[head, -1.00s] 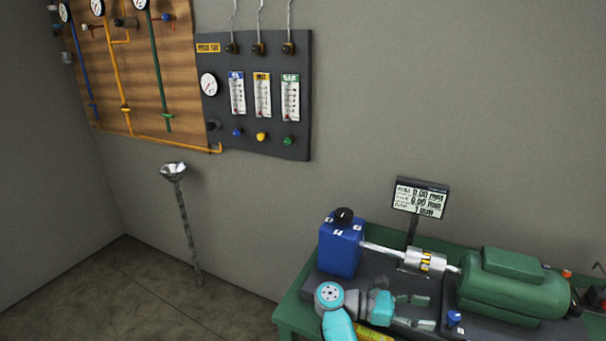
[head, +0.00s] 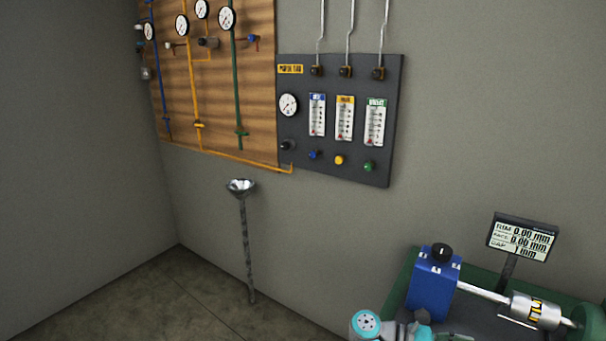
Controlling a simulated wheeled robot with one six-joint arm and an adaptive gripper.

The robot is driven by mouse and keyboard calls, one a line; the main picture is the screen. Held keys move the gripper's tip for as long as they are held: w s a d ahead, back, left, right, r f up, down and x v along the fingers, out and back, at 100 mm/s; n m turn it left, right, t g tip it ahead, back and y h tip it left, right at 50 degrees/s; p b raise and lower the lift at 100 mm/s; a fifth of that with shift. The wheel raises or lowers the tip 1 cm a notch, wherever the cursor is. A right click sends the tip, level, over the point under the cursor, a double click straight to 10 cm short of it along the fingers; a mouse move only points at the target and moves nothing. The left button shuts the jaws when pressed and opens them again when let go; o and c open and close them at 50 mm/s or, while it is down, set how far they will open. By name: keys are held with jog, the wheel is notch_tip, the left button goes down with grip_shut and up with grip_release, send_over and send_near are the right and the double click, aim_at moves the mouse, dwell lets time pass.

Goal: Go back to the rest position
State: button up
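My gripper (head: 455,337) is at the bottom edge of the head view, to the right of my teal arm joint. Only a grey strip of its upper finger shows; the rest is cut off by the frame, so its opening is hidden. It is in front of the blue block with a black knob (head: 433,285) on the green bench (head: 399,283). I see nothing held in the visible part.
A silver coupling (head: 535,310) joins the blue block's shaft toward a green machine (head: 592,323), partly out of frame. A display (head: 522,238) stands behind. A funnel-topped pole (head: 246,235) stands by the wall, under gauge panels (head: 340,120). The floor (head: 150,300) at left is clear.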

jog(key=shift+s+d+f+n+h, duration=0.3)
jog(key=shift+s, duration=0.15)
jog(key=shift+s+d+f+n+t+h, duration=0.15)
jog(key=shift+s+f+n+t+h, duration=0.2)
jog(key=shift+s+n+t+h, duration=0.3)
jog(key=s+a+m+t+y, duration=0.5)
jog(key=s+a+t+y, duration=0.1)
jog(key=s, duration=0.7)
jog(key=s+a+m+t+y, duration=0.5)
jog(key=s+a+t+y, duration=0.1)
jog(key=s, duration=0.8)
jog(key=s+a+f+m+t+y, duration=0.1)
jog(key=s+a+m+t+y, duration=0.5)
jog(key=s, duration=0.7)
jog(key=shift+s+t+y, duration=0.3)
jog(key=shift+t+y, duration=0.15)
jog(key=shift+t, duration=0.2)
